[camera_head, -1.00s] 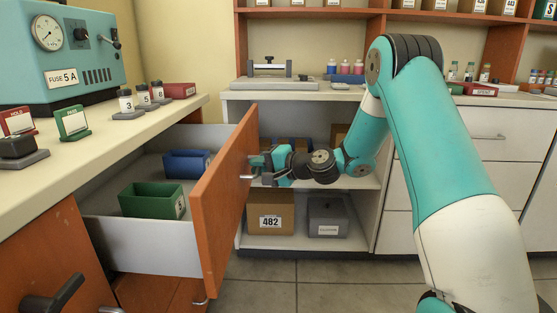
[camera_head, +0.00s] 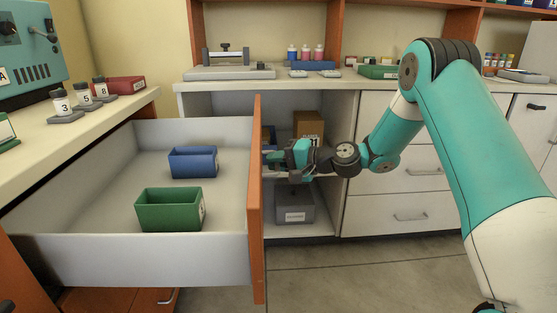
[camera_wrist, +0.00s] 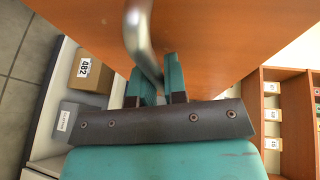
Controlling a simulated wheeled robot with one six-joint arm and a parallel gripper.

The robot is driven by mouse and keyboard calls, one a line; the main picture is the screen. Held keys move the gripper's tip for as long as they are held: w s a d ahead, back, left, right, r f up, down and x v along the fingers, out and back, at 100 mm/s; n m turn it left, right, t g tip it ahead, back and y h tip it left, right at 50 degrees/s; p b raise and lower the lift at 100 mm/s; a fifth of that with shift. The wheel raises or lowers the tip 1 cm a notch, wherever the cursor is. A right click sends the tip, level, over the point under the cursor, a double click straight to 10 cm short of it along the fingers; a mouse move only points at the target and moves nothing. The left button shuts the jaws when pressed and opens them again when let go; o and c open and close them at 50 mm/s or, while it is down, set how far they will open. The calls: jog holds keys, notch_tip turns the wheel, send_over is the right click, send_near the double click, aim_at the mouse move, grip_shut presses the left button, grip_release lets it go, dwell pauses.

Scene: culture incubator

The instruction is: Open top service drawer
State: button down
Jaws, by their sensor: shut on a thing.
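The top service drawer (camera_head: 85,247) stands pulled well out from under the left counter, with a wooden front panel (camera_head: 257,215) and grey walls. A blue bin (camera_head: 193,163) and a green bin (camera_head: 168,210) sit inside it. My gripper (camera_head: 272,160) is at the outer face of the panel; the panel's edge partly hides its fingertips in the head view. In the wrist view, the teal fingers (camera_wrist: 160,82) are shut around the curved metal drawer handle (camera_wrist: 140,40), which is fixed to the wooden front.
The left counter (camera_head: 105,112) carries numbered bottles (camera_head: 82,96) and a teal instrument (camera_head: 30,50). Ahead, an open cabinet holds a grey box (camera_head: 295,203) and a cardboard box (camera_head: 309,125), close beyond the drawer. White drawers (camera_head: 400,215) stand at the right. The floor (camera_head: 350,285) in front is clear.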

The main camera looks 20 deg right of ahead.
jog(key=shift+s+a, duration=0.1)
jog(key=c, duration=1.2)
grip_release()
jog(key=p+v, duration=0.2)
jog(key=v, duration=1.5)
jog(key=shift+d+p, duration=0.25)
jog(key=shift+p, duration=0.05)
